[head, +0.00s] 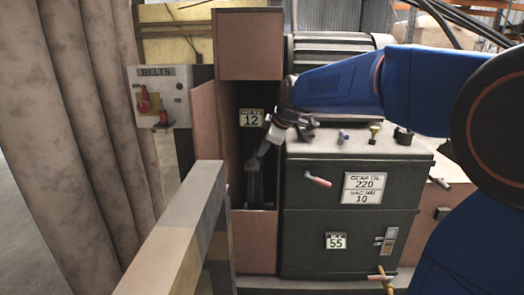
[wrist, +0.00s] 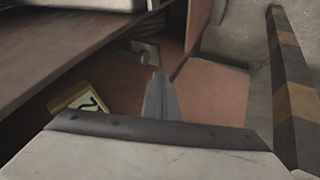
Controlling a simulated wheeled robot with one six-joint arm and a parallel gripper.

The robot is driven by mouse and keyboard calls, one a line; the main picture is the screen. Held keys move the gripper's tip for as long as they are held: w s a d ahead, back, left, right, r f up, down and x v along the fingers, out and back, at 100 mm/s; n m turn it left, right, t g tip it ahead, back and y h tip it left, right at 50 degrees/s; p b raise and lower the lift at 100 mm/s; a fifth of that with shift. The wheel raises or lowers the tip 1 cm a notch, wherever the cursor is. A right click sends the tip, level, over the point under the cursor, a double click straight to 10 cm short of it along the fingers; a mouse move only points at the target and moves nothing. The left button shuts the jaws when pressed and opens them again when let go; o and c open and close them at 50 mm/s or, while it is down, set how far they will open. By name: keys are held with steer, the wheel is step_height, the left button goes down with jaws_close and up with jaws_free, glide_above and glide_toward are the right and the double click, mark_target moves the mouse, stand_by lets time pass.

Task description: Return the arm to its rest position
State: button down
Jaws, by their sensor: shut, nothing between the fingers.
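My blue arm (head: 330,85) reaches in from the right above the dark green gearbox housing. My gripper (head: 261,154) points down and left at the tall opening of the brown cabinet, near the yellow label marked 12 (head: 251,117). Its fingers are together and hold nothing. In the wrist view the closed fingers (wrist: 158,97) point into the brown interior, with a yellow label (wrist: 83,98) to their left. A dark upright part (head: 254,182) stands in the opening below the gripper; the wrist view does not show it clearly.
The brown cabinet frame (head: 248,45) surrounds the opening. The green housing (head: 310,225), with a small red-tipped handle (head: 317,179), stands close on the right. A beige rail (head: 175,240) crosses in front. A BELTS panel (head: 160,98) and curtain (head: 75,130) are at left.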

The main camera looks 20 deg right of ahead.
steer(key=s+d+f+m+h, duration=0.1)
steer(key=s+f+m, duration=0.3)
steer(key=s, duration=0.9)
steer(key=s+d+f+m+g, duration=0.1)
steer(key=s+d+f+m, duration=0.2)
steer(key=s, duration=1)
steer(key=s+d+f+m+g+h, duration=0.1)
steer(key=s+f+m, duration=0.5)
steer(key=s, duration=0.6)
steer(key=shift+s+d+f+h, duration=0.3)
steer(key=shift+s+d+f, duration=0.15)
steer(key=shift+f, duration=0.3)
